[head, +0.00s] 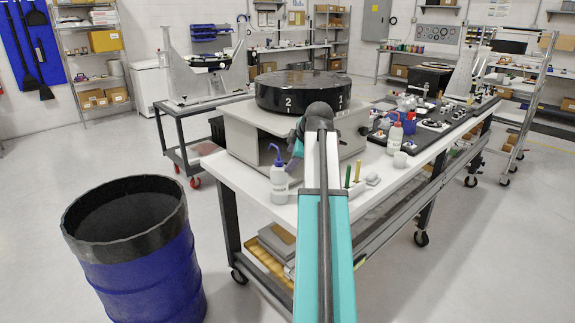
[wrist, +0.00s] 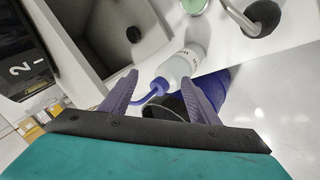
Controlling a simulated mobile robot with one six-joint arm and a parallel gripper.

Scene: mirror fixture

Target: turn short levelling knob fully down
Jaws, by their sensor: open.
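The mirror fixture is a pale grey box (head: 245,133) with an open recess, carrying a black round disc (head: 300,92) marked 2 and 1. My gripper (head: 296,148) is beside the fixture's front, partly hidden by my arm. In the wrist view its two purple fingers (wrist: 158,77) are spread apart with nothing held, apart from the knob.
A white wash bottle (head: 280,182) with a blue spout stands on the table by the fixture, close beyond the fingers in the wrist view (wrist: 182,66). Green and yellow handles (head: 352,172) stand to the right. A blue drum (head: 145,270) stands on the floor at left.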

